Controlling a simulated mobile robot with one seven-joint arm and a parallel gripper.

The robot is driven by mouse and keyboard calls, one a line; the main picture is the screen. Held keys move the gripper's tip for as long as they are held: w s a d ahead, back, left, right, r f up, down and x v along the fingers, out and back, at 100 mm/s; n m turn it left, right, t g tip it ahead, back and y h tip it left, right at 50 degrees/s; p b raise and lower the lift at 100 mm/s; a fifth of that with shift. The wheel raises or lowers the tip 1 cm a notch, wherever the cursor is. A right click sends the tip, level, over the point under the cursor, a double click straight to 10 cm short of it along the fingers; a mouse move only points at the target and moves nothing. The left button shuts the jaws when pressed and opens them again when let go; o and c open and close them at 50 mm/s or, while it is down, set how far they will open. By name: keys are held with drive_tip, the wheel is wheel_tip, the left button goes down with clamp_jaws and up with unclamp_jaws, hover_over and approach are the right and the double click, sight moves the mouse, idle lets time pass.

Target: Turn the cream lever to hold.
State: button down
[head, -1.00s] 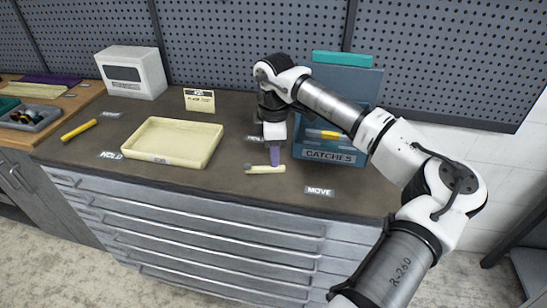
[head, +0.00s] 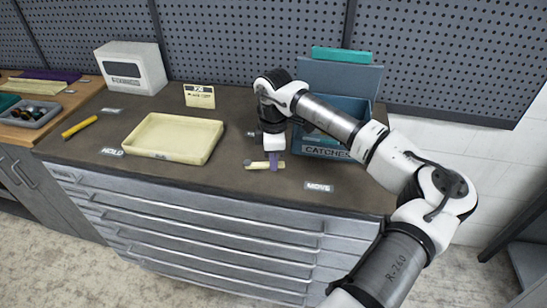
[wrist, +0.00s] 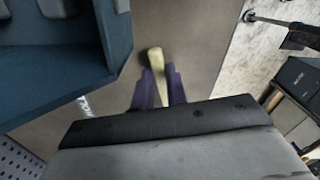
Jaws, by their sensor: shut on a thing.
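A HOLD label (head: 111,152) lies at the worktop's left front. A MOVE label (head: 319,187) lies to the right of the lever, near the front edge.
A cream tray (head: 130,146) stands left of the lever. A blue CATCHES box (head: 322,151) stands close behind and right, partly hidden by my arm. A card (head: 199,96), a white box (head: 130,68) and a yellow tool (head: 80,127) are farther off.

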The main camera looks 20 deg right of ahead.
drive_tip(key=shift+w+d+f+n+b, duration=0.2)
drive_tip(key=shift+w+n+b, duration=0.5)
drive_tip(key=shift+b, duration=0.5)
drive_tip(key=shift+w+r+n+b, duration=0.1)
drive_tip(key=shift+w+n+b, duration=0.3)
drive_tip(key=shift+n, duration=0.4)
drive_tip(key=shift+w+r+n+b, duration=0.1)
drive_tip(key=shift+w+n+b, duration=0.15)
drive_tip(key=shift+n+b, duration=0.4)
drive_tip(key=c, duration=1.4)
unclamp_jaws()
drive_tip(key=shift+r, duration=0.1)
wheel_tip(320, 180, up, 14)
drive_tip(key=b, duration=0.2)
